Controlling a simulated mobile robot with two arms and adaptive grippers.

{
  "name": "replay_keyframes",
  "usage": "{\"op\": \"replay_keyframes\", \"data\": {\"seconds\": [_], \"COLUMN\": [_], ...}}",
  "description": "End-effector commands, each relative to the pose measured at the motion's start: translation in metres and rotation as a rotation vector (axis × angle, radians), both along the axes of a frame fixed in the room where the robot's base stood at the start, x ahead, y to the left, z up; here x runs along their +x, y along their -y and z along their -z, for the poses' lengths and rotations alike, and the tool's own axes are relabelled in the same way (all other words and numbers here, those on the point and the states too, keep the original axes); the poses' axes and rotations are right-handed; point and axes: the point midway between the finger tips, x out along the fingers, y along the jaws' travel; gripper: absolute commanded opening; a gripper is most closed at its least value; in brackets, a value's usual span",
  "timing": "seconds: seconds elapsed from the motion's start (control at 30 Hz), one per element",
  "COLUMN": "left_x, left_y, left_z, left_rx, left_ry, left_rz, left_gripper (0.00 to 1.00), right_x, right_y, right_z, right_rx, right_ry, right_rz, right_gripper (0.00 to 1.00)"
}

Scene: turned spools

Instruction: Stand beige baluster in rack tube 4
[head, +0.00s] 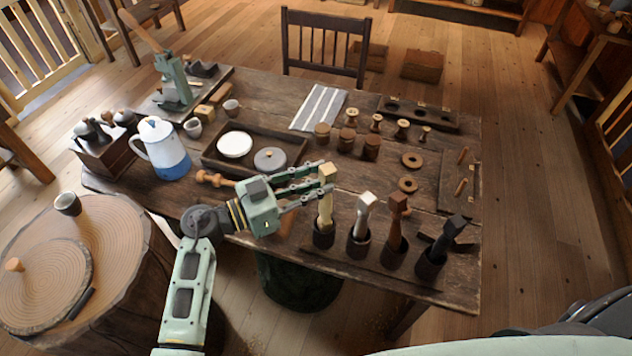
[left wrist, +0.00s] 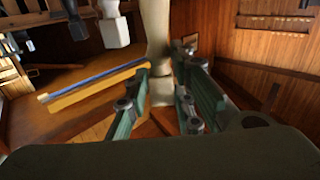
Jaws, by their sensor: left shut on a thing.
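The beige baluster (head: 325,212) stands nearly upright at the front of the table, its square end up. My left gripper (head: 322,182) is shut on it near its top, reaching in from the left. The baluster also shows between the fingers in the left wrist view (left wrist: 158,30). Its lower end is at the mouth of the leftmost dark tube (head: 323,237) of the rack; how deep it sits is hard to tell. The other tubes hold a white baluster (head: 362,218), a brown baluster (head: 396,222) and a black baluster (head: 446,236). No tube numbers are readable. My right gripper is out of view.
A tray (head: 207,157) with a white dish (head: 234,145) and a grey dish (head: 269,159) lies behind my left arm. A blue and white pot (head: 163,150) stands at the left. Several spools and two rings lie farther back. The table's front edge is close to the tubes.

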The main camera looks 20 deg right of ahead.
Motion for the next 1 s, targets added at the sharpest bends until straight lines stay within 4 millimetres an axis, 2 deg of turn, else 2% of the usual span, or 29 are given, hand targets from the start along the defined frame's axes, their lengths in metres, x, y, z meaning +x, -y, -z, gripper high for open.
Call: {"op": "replay_keyframes", "data": {"seconds": [0.63,0.93,0.97,1.0], "left_x": [0.000,0.000,0.000,0.000], "left_y": [0.000,0.000,0.000,0.000], "left_z": [0.027,0.028,0.028,0.028], "left_rx": [0.000,0.000,0.000,0.000], "left_ry": [0.000,0.001,0.001,0.001], "left_rz": [0.000,0.000,0.000,0.000], "left_gripper": [0.00,0.00,0.24,0.28], "right_x": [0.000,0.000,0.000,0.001], "right_y": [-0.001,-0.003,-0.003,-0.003], "right_z": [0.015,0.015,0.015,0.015], "right_rx": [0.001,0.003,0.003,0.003], "right_ry": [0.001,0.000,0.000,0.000], "right_rz": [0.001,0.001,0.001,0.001], "right_gripper": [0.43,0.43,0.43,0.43]}}
